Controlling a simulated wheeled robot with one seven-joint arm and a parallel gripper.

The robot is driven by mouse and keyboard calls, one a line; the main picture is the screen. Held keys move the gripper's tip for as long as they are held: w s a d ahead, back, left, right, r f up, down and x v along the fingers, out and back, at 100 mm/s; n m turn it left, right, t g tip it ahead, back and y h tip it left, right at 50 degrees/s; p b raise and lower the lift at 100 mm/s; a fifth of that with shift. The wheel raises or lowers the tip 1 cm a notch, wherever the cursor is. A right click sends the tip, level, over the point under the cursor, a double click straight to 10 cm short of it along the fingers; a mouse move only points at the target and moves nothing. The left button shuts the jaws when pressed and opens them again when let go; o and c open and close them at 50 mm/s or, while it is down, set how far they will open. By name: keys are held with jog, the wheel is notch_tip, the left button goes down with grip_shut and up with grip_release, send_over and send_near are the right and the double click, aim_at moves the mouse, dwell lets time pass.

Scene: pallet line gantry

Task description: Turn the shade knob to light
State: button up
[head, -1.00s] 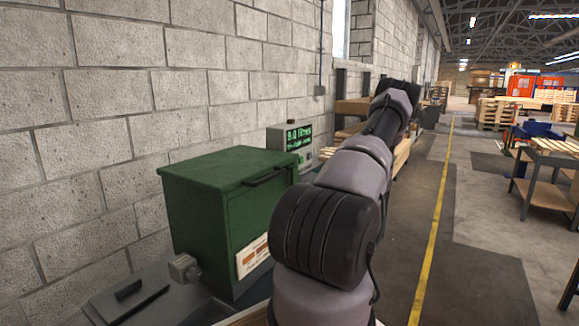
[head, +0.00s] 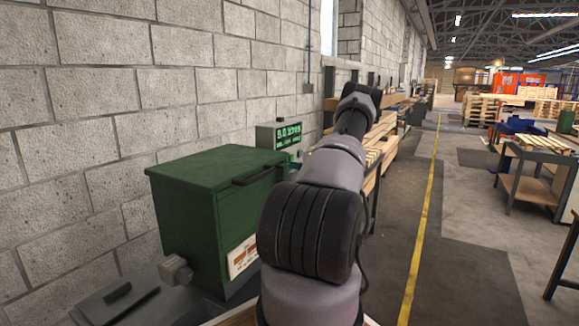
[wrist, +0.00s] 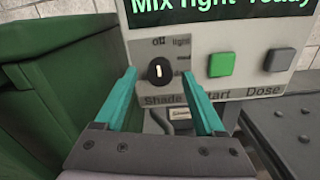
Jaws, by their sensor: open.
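The shade knob (wrist: 159,71) is a round black knob with a white pointer mark, on a grey control panel (wrist: 247,91) in the wrist view. Its mark stands about upright, toward the "off" label; the "light" label (wrist: 181,41) is to the upper right. My gripper (wrist: 158,74) is open, its two teal fingers standing apart on the left and right of the knob. I cannot tell whether either finger touches it.
A green start button (wrist: 221,64) and a grey dose button (wrist: 279,60) sit right of the knob. A green lidded box (head: 213,215) stands close left of the panel. A block wall (head: 110,110) runs behind. The aisle on the right is open floor.

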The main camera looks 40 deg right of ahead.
grip_shut()
jog(key=shift+m, duration=3.8)
jog(key=shift+d, duration=0.1)
grip_release()
